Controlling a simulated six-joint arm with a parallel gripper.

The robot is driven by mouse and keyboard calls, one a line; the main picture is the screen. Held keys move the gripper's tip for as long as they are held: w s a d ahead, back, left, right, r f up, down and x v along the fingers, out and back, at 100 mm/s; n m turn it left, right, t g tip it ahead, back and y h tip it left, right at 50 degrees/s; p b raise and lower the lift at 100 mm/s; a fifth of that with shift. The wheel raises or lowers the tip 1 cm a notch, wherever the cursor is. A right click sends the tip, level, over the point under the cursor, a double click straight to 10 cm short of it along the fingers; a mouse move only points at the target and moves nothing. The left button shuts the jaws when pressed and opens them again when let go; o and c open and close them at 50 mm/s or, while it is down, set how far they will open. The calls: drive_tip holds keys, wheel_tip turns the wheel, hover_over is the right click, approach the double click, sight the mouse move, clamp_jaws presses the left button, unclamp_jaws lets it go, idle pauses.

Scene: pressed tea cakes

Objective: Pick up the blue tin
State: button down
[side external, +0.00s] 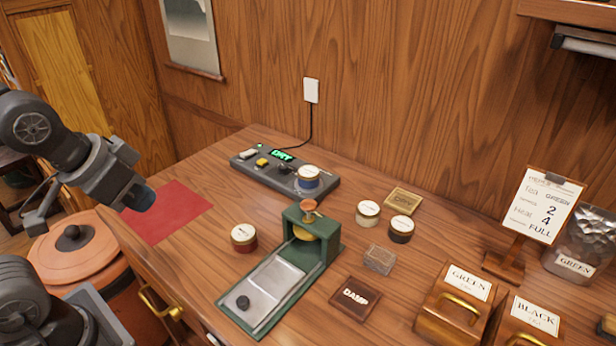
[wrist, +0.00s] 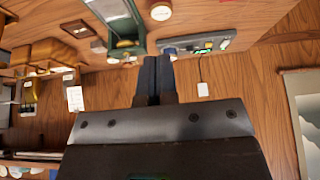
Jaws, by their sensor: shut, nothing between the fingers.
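The blue tin (side external: 308,181) has a pale lid and a blue band. It stands upright on the right part of the grey device (side external: 262,172), which has a lit green display. My gripper (side external: 142,197) is at the left in the side external view, raised near the red mat and well to the left of the tin. In the wrist view its dark fingers (wrist: 154,72) are together and empty.
A green press (side external: 318,243) stands in front of the device. A red tin (side external: 244,238), a cream tin (side external: 368,213) and a dark tin (side external: 401,229) stand around it. Wooden boxes (side external: 452,298) and a sign (side external: 540,205) are at right. The red mat (side external: 168,211) is bare.

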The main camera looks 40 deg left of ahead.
drive_tip(key=c, duration=1.8)
unclamp_jaws()
drive_tip(key=o, duration=1.6)
drive_tip(key=w+r, duration=0.3)
drive_tip(key=w, duration=0.8)
drive_tip(key=n+g, duration=0.1)
drive_tip(key=n, duration=0.1)
hover_over(309, 171)
drive_tip(key=s, duration=0.6)
wheel_tip(309, 171, down, 7)
drive_tip(key=shift+y, duration=0.4)
drive_tip(key=x, duration=0.9)
drive_tip(key=shift+w+d, duration=0.1)
drive_tip(key=shift+d, duration=0.15)
drive_tip(key=shift+x, duration=2.9)
